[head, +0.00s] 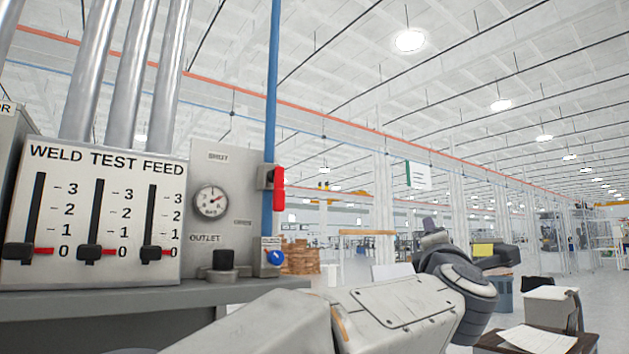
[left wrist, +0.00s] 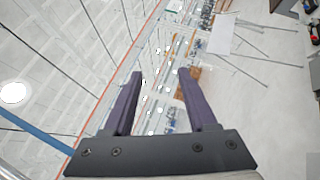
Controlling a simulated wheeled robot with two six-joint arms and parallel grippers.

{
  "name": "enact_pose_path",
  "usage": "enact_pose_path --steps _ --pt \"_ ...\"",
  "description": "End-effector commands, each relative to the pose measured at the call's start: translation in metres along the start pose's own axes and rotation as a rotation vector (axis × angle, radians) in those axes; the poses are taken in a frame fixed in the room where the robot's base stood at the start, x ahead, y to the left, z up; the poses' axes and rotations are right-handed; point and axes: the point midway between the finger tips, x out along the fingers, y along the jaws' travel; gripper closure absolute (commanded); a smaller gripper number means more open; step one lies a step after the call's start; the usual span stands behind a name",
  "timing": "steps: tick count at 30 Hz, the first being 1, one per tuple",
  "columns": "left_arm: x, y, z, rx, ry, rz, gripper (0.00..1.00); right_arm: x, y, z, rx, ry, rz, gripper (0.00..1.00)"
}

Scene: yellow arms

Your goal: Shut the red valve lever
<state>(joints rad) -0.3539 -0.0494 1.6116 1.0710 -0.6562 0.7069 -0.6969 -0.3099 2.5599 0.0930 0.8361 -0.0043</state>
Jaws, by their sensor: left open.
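The red valve lever (head: 278,188) is on the blue vertical pipe (head: 271,90), to the right of the gauge panel in the head view. It stands upright, along the pipe, beside a small grey valve body. My left arm crosses the bottom of the head view, and its wrist is well to the right of the lever, apart from it. In the left wrist view my left gripper (left wrist: 160,73) is open and empty, its two dark purple fingers spread. The lever is not visible in the left wrist view. My right gripper is in neither view.
A panel marked WELD TEST FEED (head: 108,162) has three black sliders at 0. Beside it are a round gauge (head: 211,201), a dark outlet fitting (head: 223,260) and a blue knob (head: 276,257). A grey bench edge (head: 110,297) runs below. A white box (head: 551,308) stands at right.

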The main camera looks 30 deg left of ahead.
Motion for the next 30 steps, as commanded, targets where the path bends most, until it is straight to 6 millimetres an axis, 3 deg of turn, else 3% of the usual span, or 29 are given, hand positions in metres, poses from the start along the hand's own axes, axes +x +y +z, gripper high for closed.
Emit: enact_pose_path --steps 1,3,7,10,15,30 --pt "0.013 0.055 -0.027 -0.174 0.141 0.113 0.43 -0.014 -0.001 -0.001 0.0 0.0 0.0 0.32" --pt "0.012 0.104 -0.07 -0.408 0.325 0.254 0.43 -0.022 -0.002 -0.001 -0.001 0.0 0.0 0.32" --pt "-0.01 0.15 -0.131 -0.747 0.588 0.453 0.43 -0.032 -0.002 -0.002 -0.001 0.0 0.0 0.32" --pt "-0.028 0.161 -0.156 -0.909 0.719 0.546 0.43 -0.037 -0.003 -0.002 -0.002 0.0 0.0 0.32" --pt "-0.041 0.166 -0.175 -1.018 0.813 0.611 0.43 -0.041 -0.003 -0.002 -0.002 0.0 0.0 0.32" --pt "0.004 0.175 -0.243 -1.018 0.82 0.615 0.43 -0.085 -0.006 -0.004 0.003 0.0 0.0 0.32"
